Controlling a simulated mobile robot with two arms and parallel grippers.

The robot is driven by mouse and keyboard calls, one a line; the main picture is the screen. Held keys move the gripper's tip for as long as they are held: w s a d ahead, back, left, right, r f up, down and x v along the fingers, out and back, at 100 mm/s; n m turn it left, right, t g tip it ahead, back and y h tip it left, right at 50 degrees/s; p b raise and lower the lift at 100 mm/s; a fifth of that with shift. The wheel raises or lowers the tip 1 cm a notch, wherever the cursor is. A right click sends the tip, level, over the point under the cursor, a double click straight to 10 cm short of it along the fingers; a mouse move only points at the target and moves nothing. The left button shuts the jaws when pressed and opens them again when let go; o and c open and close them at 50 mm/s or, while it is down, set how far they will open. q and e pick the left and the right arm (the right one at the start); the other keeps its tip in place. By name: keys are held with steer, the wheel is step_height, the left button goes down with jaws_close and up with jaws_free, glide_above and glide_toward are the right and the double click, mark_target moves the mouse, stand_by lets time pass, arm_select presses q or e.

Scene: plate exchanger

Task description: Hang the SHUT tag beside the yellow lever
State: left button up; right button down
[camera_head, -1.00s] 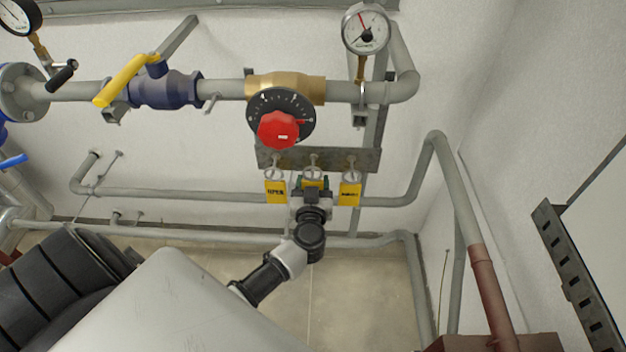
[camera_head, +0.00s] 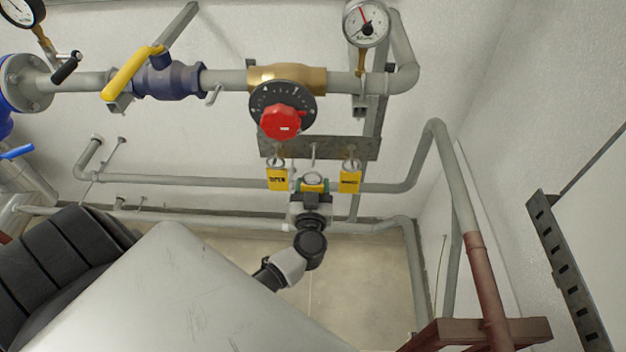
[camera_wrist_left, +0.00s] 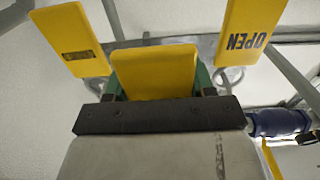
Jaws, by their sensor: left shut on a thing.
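My left gripper (camera_head: 313,186) is shut on the middle yellow tag (camera_wrist_left: 155,72), whose lettering I cannot read. That tag's ring (camera_head: 313,176) sits below the middle peg (camera_head: 314,151) of a grey rack plate (camera_head: 362,148) and looks apart from it. A tag marked OPEN (camera_wrist_left: 244,38) hangs on one side; it also shows in the head view (camera_head: 278,180). Another yellow tag (camera_head: 349,182) hangs on the other side, its print unclear. The yellow lever (camera_head: 131,73) is on a blue valve (camera_head: 168,82) at upper left. A small grey peg (camera_head: 214,95) sticks out right of that valve. My right gripper is out of view.
A red knob (camera_head: 281,121) with a black dial juts out above the rack. A pressure gauge (camera_head: 367,23) stands at upper right. Grey pipes (camera_head: 200,182) run along the wall behind. The wall between lever and lower pipe is mostly clear.

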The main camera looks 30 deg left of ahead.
arm_select(q)
steer(key=shift+v, duration=1.15)
